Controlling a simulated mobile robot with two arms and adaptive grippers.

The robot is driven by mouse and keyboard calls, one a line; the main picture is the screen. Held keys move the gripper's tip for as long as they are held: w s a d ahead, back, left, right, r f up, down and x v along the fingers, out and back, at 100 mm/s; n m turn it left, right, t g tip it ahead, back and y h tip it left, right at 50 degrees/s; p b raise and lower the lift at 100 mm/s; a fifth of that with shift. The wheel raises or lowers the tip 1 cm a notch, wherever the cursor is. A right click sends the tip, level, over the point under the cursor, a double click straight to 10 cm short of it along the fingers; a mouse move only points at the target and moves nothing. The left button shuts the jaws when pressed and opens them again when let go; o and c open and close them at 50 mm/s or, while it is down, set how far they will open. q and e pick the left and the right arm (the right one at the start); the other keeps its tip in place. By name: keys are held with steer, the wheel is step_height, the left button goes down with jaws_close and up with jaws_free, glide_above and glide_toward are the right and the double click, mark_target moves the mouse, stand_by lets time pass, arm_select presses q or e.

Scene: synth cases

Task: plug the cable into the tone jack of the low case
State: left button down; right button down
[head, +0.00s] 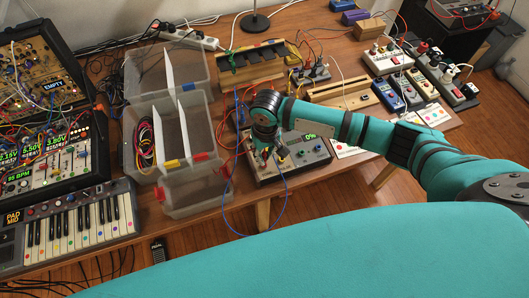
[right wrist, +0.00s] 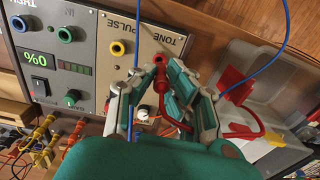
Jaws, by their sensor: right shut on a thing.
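The low case (head: 318,158) lies on the table at the middle of the head view, with a green 0% display. My right gripper (head: 268,158) is over the left part of the case. I cannot tell whether the tip is in a jack. My left gripper is out of view.
A clear bin (head: 195,195) stands close left of the case, and a divided bin (head: 172,115) is behind it. A blue cable (head: 272,226) hangs in a loop over the table's front edge. Wooden racks and small boxes crowd the back; a keyboard (head: 75,232) is left.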

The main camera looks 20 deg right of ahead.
mark_target(265, 153)
steer(key=shift+p, duration=0.4)
steer(key=shift+f+b, duration=0.6)
steer(key=shift+f, duration=0.65)
steer(key=c, duration=1.3)
jaws_free()
steer(key=shift+r, duration=0.1)
step_height(265, 153, up, 12)
steer(key=shift+d+f, duration=0.1)
steer(key=shift+d, duration=0.05)
